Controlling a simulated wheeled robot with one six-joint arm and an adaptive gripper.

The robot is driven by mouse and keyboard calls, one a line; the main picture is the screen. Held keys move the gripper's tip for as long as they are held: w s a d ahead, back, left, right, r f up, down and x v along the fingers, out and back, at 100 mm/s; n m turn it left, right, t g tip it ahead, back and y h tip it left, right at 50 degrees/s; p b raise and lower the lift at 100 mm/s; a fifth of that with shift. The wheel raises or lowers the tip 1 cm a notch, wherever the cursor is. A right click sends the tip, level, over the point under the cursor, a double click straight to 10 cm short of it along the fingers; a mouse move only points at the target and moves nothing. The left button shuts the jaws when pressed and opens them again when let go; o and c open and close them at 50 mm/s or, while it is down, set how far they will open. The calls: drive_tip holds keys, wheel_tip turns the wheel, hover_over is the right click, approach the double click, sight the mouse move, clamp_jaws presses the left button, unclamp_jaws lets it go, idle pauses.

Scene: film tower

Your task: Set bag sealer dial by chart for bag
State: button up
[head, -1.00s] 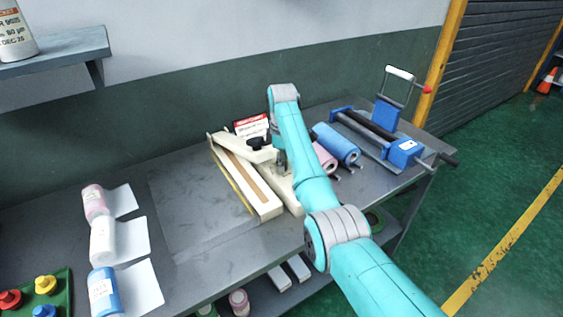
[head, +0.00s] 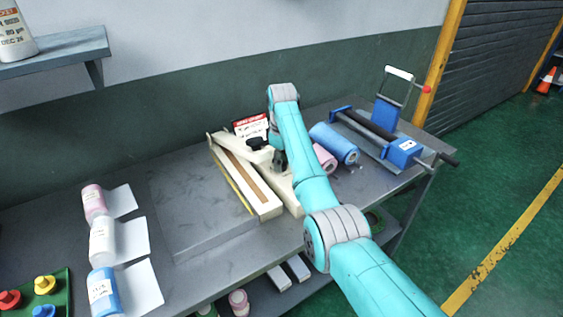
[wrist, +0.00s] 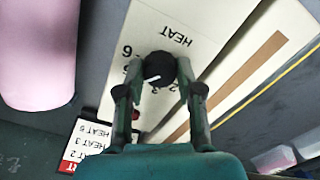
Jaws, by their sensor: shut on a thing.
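The bag sealer (head: 262,203) is a long cream-white bar machine on the bench, with a brown strip along it. Its dial (wrist: 159,67) is a round black knob on the cream panel, beside the word HEAT and printed numbers, in the wrist view. My gripper (wrist: 158,80) is shut on the dial, one finger on each side. In the head view my gripper (head: 280,161) is over the sealer's right part. The chart (head: 250,126) is a red-headed white card behind the sealer; its HEAT 5, 3 and 2 lines show in the wrist view (wrist: 90,140).
Pink (head: 325,158) and blue (head: 335,143) rolls lie right of the sealer, before a blue roller machine (head: 404,150). Pink, white and blue bags or bottles (head: 103,290) stand at left beside white sheets. A labelled white container (head: 15,35) is on the wall shelf.

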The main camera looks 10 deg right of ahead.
drive_tip(key=shift+m, duration=1.5)
drive_tip(key=o, duration=1.2)
drive_tip(key=shift+c, duration=0.2)
drive_tip(key=shift+r, duration=3.7)
